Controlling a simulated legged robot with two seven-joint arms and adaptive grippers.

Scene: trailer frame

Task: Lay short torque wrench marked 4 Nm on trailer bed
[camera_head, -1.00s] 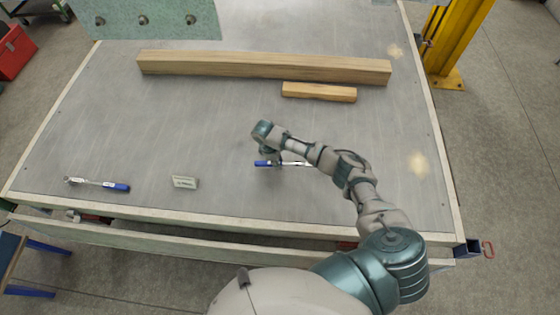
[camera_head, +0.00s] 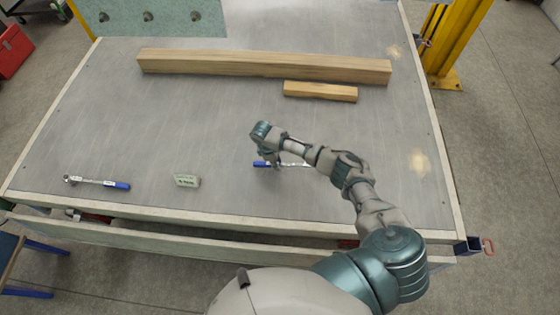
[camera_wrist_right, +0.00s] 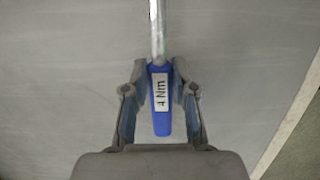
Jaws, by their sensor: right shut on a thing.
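The short torque wrench shows in the right wrist view with a blue handle (camera_wrist_right: 161,120), a label reading "4 Nm" and a metal shaft running up the picture. My right gripper (camera_wrist_right: 160,85) is shut on this handle, a finger on each side. In the head view the gripper (camera_head: 272,160) is low over the trailer bed (camera_head: 215,130), and the wrench's blue handle end (camera_head: 259,164) shows beside it. The arm partly hides the wrench; I cannot tell whether it touches the bed. My left gripper is not in view.
Another blue-handled wrench (camera_head: 97,182) lies at the bed's front left, beside a small pale labelled block (camera_head: 187,181). A long wooden beam (camera_head: 260,66) and a short wooden block (camera_head: 320,91) lie farther back. The bed's middle is clear.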

